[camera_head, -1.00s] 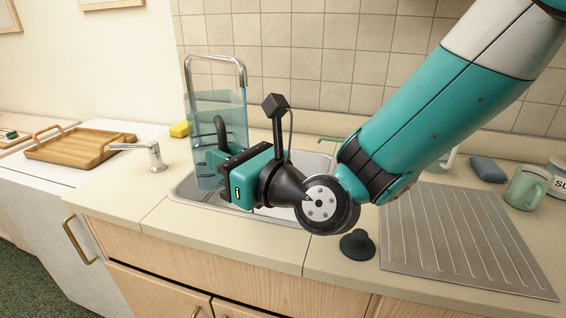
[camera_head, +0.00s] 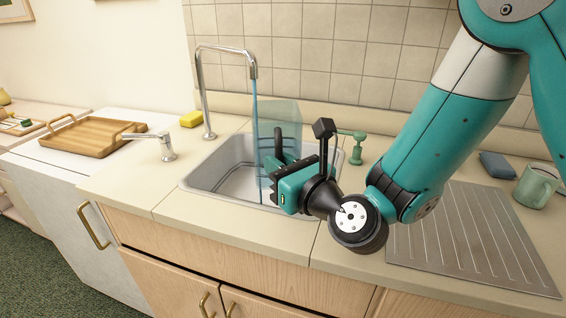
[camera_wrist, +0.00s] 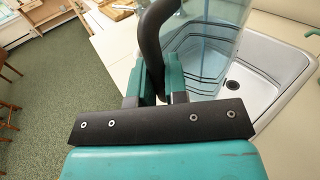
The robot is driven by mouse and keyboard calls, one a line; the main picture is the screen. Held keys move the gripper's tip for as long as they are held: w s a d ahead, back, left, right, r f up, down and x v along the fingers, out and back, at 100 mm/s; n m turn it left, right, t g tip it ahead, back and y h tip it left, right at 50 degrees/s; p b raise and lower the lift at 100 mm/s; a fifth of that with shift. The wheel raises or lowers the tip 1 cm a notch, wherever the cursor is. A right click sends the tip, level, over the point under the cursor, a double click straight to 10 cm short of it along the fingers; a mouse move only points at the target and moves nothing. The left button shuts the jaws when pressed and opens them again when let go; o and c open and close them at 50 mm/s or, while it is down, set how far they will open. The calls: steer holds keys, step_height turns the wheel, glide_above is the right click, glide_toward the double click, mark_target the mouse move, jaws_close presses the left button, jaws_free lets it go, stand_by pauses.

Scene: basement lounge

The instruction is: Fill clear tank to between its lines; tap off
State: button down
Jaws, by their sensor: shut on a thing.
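The clear tank (camera_head: 285,118) is bluish and see-through, held over the sink (camera_head: 225,182) right of the spout. My gripper (camera_head: 284,168) is shut on its black handle (camera_wrist: 150,50). In the wrist view, dark lines run around the tank (camera_wrist: 205,55); I cannot tell the water level against them. The chrome tap (camera_head: 203,90) arches over the sink and a blue stream (camera_head: 255,100) falls from it. The stream passes at the tank's left edge; I cannot tell whether it goes inside. A chrome lever fitting (camera_head: 166,147) stands on the counter left of the sink.
A green fitting (camera_head: 356,148) stands behind the sink's right end. A yellow sponge (camera_head: 191,119) lies by the tap's base. A wooden tray (camera_head: 92,134) is at left. A ribbed drainboard (camera_head: 470,240) and green mug (camera_head: 535,187) are at right.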

mark_target(267, 150)
steer(key=w+p, duration=0.2)
steer(key=w+a+p, duration=0.1)
steer(key=w+p, duration=0.1)
steer(key=w+a+p, duration=0.1)
steer(key=w+p, duration=0.1)
steer(key=shift+w+a+f, duration=0.15)
steer(key=shift+w+f, duration=0.05)
steer(key=shift+f, duration=0.1)
steer(key=w+p, duration=0.1)
steer(key=p, duration=0.1)
steer(key=w+a+p, duration=0.1)
steer(key=w+p, duration=0.1)
steer(key=p, duration=0.1)
steer(key=w+p, duration=0.1)
steer(key=p, duration=0.2)
steer(key=w+a+p, duration=0.1)
steer(key=p, duration=0.2)
steer(key=shift+w+p, duration=0.25)
steer(key=shift+p, duration=0.1)
steer(key=w+p, duration=0.1)
steer(key=p, duration=0.2)
steer(key=shift+w+a+f, duration=0.1)
steer(key=shift+a, duration=0.1)
steer(key=shift+p, duration=0.35)
steer(key=shift+w+f, duration=0.15)
steer(key=shift+w, duration=0.05)
stand_by(1.5)
